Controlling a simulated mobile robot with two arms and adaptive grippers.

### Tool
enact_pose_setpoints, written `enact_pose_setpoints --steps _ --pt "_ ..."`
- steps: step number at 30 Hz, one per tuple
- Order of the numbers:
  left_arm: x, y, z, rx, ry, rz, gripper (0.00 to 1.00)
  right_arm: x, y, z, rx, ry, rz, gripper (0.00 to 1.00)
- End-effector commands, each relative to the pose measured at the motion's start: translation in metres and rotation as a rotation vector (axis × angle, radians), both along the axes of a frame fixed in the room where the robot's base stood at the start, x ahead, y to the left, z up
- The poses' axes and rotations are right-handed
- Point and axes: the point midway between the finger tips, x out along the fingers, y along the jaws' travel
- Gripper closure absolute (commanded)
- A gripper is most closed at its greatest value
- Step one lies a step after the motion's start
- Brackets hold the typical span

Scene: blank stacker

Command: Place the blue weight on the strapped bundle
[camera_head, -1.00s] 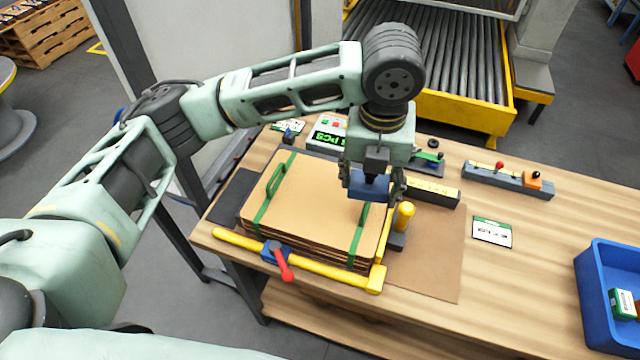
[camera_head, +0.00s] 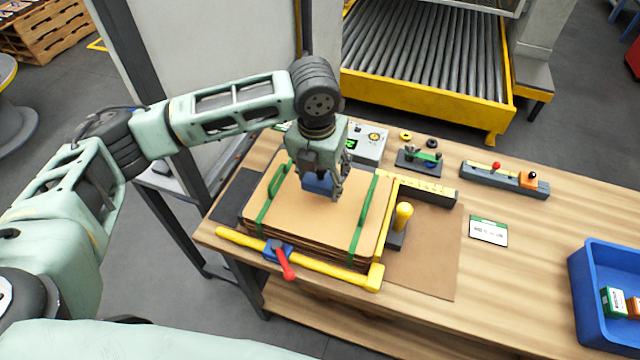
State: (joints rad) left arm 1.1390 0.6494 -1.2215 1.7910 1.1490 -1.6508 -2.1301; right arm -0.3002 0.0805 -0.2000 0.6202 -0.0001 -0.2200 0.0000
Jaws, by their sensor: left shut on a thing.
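The strapped bundle (camera_head: 305,222) is a stack of brown sheets with two green straps, lying on the wooden table inside a yellow frame. My left gripper (camera_head: 320,190) is over the middle of the bundle, between the straps. It is shut on the blue weight (camera_head: 317,182), a small blue block partly hidden by the fingers. I cannot tell whether the weight touches the top sheet. My right gripper is not in view.
A yellow clamp bar with a red lever (camera_head: 284,262) runs along the bundle's front. A yellow-knobbed tool (camera_head: 402,217) stands right of it. A blue bin (camera_head: 590,300) is at the far right. A grey device (camera_head: 371,142) stands behind. The table's middle right is mostly clear.

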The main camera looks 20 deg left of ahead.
Motion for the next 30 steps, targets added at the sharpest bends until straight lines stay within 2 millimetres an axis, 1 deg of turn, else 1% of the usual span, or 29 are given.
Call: enact_pose_setpoints --steps 2,5,9,12,23,24,30 --pt "0.001 0.001 -0.001 -0.001 -0.003 0.000 1.00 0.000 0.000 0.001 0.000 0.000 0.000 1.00" --pt "0.001 0.001 -0.008 0.000 -0.001 0.000 1.00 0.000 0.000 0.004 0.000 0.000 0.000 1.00" --pt "0.000 0.001 -0.027 0.000 0.000 0.000 1.00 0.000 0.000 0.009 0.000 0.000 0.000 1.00" --pt "0.001 0.001 -0.037 -0.001 -0.002 -0.001 1.00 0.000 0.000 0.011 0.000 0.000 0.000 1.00" --pt "0.001 0.001 -0.042 0.000 -0.003 -0.001 1.00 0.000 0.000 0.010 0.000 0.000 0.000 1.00" --pt "0.000 0.001 -0.044 0.002 0.001 -0.001 0.43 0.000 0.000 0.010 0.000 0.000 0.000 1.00" --pt "0.000 0.001 -0.044 0.002 0.000 -0.001 0.25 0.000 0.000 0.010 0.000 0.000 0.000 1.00"
